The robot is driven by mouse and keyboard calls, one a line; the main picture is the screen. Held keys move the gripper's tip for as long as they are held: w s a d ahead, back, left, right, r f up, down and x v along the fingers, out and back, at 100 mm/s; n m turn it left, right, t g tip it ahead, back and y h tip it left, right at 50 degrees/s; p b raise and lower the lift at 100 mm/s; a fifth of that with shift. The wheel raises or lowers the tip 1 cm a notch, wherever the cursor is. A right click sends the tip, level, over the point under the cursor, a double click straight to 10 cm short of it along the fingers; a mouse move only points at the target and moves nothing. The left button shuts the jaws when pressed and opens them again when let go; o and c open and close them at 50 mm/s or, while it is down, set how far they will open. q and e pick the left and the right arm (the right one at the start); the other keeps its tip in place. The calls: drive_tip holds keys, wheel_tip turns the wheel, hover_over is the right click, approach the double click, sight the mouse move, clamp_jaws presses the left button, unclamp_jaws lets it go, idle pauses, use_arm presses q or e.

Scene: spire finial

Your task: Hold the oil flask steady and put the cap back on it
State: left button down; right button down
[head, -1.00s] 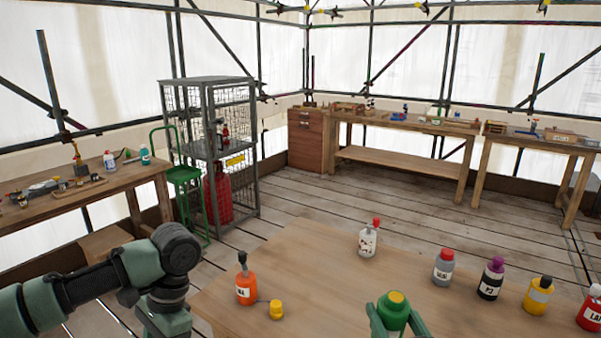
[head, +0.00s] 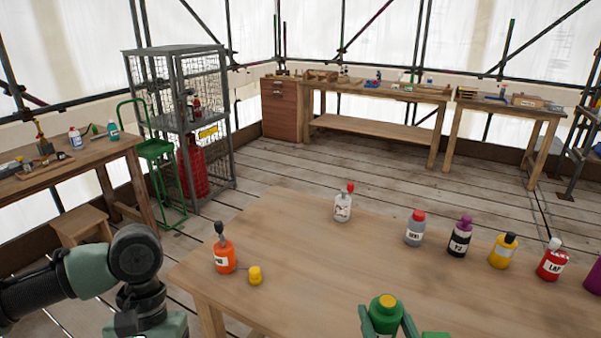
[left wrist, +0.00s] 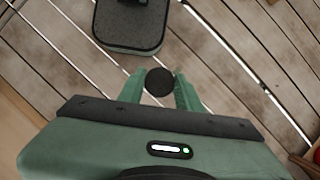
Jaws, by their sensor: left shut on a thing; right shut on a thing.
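A green flask (head: 384,313) with a round yellow top is at the bottom of the head view. My right gripper (head: 386,322) is shut on it, with a finger on each side. The flask's lower part is out of frame. In the left wrist view my left gripper (left wrist: 160,88) is shut on a small round black thing (left wrist: 159,82), which looks like a cap seen end-on. It is over plank floor in that view, apart from the flask. The left gripper's fingers do not show in the head view; only my left arm does.
On the wooden table (head: 310,270) stand an orange bottle (head: 224,257), a small yellow piece (head: 255,275), a white bottle (head: 342,208), a grey bottle (head: 415,230), a black one (head: 460,240), a yellow one (head: 502,253) and a red one (head: 551,262). The table's middle is clear.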

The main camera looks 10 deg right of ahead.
drive_tip(key=shift+a, duration=0.1)
drive_tip(key=s+a+f+n+g+y, duration=0.2)
drive_tip(key=a+n+g+y, duration=0.2)
drive_tip(key=a+n+y, duration=0.4)
drive_tip(key=a+y, duration=0.3)
drive_tip(key=a, duration=0.2)
drive_tip(key=shift+a+y, duration=0.3)
drive_tip(key=shift+a, duration=0.1)
use_arm(q)
drive_tip(key=w+d+r+n+h, duration=0.1)
drive_tip(key=w+d+r+n, duration=0.1)
drive_tip(key=d+r, duration=0.3)
drive_tip(key=w+d+r+n+h, duration=0.1)
drive_tip(key=w+d+r+n, duration=0.1)
drive_tip(key=d, duration=0.8)
drive_tip(key=w+d+r+n+t, duration=0.1)
drive_tip(key=w+d+r+n, duration=0.1)
drive_tip(key=d+r+n, duration=0.2)
drive_tip(key=d+r, duration=0.3)
drive_tip(key=d, duration=0.1)
drive_tip(key=shift+w+d+r+h, duration=0.2)
drive_tip(key=shift+d+r+h, duration=0.1)
drive_tip(key=shift+d+h, duration=0.1)
drive_tip(key=shift+f, duration=2.05)
